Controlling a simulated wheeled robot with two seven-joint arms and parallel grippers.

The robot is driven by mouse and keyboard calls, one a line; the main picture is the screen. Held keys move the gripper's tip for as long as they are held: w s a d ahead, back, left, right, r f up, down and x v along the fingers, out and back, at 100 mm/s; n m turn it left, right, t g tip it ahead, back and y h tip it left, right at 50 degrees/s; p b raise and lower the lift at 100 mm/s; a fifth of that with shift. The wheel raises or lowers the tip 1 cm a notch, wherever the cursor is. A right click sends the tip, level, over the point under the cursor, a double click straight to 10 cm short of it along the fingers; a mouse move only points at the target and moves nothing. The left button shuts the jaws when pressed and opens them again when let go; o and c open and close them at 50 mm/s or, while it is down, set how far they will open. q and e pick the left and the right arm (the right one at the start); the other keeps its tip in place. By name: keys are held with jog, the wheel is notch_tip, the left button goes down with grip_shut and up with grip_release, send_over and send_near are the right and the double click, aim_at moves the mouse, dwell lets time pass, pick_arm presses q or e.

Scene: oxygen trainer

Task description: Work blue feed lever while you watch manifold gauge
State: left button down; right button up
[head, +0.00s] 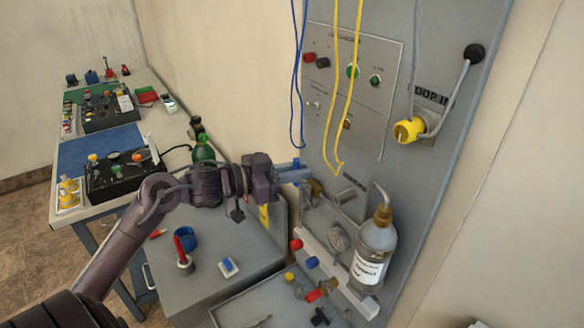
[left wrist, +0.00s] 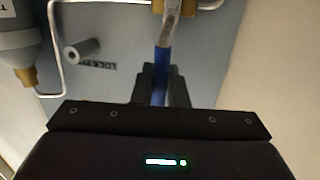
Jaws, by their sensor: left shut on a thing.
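The blue feed lever (head: 295,173) is at the front of the grey upright panel, above the bottle's level. My left gripper (head: 284,174) reaches it from the left and is shut on it. In the left wrist view the blue lever (left wrist: 162,62) runs up from between the dark fingers (left wrist: 161,86) to a metal fitting. A round gauge (head: 340,238), seemingly the manifold gauge, sits low on the panel, left of the bottle; its reading is too small to make out. My right gripper is not in view.
A labelled bottle (head: 374,254) with a brass neck stands right of the gauge. Yellow cords (head: 350,90) and a blue cord (head: 297,80) hang above the lever. A yellow knob (head: 407,130) is on the panel. Loose parts lie in a tray (head: 240,309); a side table (head: 144,132) holds control boxes.

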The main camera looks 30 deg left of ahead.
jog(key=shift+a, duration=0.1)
pick_arm(q)
jog(key=c, duration=1.5)
grip_release()
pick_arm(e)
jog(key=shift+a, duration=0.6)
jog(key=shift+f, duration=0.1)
pick_arm(q)
jog(key=shift+s+a+f, duration=0.1)
jog(key=shift+s+a, duration=0.05)
jog(key=shift+s, duration=0.1)
jog(key=b+v, duration=0.2)
jog(key=v, duration=0.5)
jog(key=shift+b, duration=0.3)
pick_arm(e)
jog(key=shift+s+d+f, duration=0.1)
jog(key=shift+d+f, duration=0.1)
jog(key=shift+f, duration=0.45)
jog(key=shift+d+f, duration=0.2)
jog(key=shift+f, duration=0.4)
pick_arm(q)
jog(key=shift+s, duration=0.1)
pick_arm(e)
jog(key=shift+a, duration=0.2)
